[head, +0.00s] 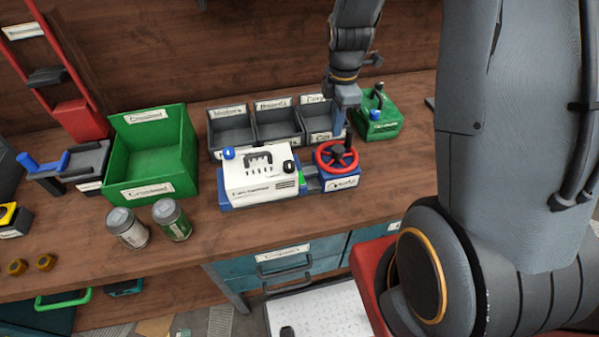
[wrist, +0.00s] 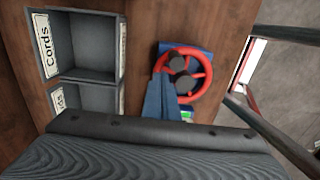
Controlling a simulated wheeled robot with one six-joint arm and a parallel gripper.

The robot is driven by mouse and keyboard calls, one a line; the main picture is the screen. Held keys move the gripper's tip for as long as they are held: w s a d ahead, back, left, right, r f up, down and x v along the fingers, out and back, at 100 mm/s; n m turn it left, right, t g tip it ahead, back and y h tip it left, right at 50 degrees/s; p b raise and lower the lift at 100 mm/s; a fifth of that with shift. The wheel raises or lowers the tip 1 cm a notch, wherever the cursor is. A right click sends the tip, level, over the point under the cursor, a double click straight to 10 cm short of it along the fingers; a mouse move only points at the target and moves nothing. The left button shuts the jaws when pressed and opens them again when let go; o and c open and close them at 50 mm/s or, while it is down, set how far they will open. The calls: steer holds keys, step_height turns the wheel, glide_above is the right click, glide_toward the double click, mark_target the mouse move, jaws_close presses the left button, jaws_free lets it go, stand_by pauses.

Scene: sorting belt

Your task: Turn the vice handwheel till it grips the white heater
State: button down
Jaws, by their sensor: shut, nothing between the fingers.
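The red handwheel (head: 337,157) with its dark hub and knob sits on the blue vice (head: 313,186) at its right end. The white heater (head: 262,186), with a black handle and a blue knob, rests on the vice left of the wheel. A small green strip shows at the heater's right end. My gripper (head: 347,130) is shut and empty, pointing down at the wheel's far side; I cannot tell whether it touches. In the wrist view the wheel (wrist: 206,85) lies beside my blue-grey fingers (wrist: 163,92); the heater is hidden there.
Three grey bins (head: 230,139) stand behind the vice. A green case (head: 378,122) is at the right, a large green crate (head: 150,192) at the left. Two cans (head: 172,219) stand in front of the crate. Clear bench lies in front of the vice.

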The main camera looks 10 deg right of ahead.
step_height(320, 180, up, 9)
steer(key=p, duration=0.6)
steer(key=shift+s+f, duration=0.1)
steer(key=shift+f, duration=0.05)
stand_by(0.4)
steer(key=s+a+f+m+b, duration=0.1)
steer(key=s+a+m+b, duration=0.1)
steer(key=s+m+b, duration=0.3)
steer(key=s+a+f+m+t+b, duration=0.1)
steer(key=s+m+b, duration=0.5)
steer(key=m, duration=0.7)
steer(key=shift+s+a+f, duration=0.2)
steer(key=shift+a+f, duration=0.5)
steer(key=shift+a, duration=0.3)
stand_by(0.7)
